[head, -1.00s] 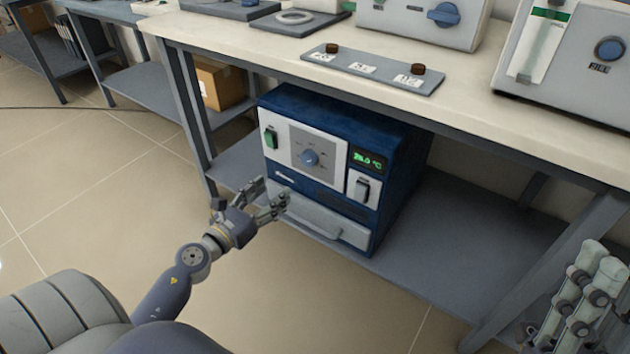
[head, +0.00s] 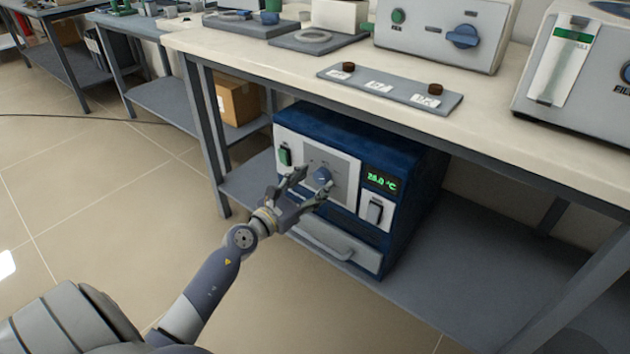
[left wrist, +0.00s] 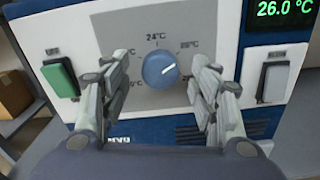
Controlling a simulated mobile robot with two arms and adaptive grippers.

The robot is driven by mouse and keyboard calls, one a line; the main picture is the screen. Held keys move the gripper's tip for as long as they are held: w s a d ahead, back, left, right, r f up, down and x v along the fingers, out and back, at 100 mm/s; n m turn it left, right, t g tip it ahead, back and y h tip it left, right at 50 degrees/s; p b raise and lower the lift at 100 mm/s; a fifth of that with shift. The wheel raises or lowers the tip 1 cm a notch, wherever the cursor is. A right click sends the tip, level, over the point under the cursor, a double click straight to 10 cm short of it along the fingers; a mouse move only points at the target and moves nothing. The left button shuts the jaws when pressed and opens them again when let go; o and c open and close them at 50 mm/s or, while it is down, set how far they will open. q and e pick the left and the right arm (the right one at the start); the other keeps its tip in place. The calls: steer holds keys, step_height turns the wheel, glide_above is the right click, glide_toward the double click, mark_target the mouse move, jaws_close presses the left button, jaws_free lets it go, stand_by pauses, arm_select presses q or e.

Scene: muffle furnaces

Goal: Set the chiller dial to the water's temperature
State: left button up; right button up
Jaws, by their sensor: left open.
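The blue chiller (head: 425,195) stands on the lower shelf of the bench. I see no contact with the dial. My right gripper is out of view.
A green switch (left wrist: 60,78) is left of the dial and a pale switch (left wrist: 274,80) right of it. A drawer handle (head: 325,245) is below. The benchtop (head: 490,115) overhangs the chiller; a cardboard box (head: 238,102) sits left. Shelf space right is clear.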

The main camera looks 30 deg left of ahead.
arm_select(q)
steer(key=shift+w+d, duration=0.1)
steer(key=shift+w, duration=0.65)
steer(key=shift+c, duration=0.2)
steer(key=c, duration=1)
steer(key=shift+n, duration=0.3)
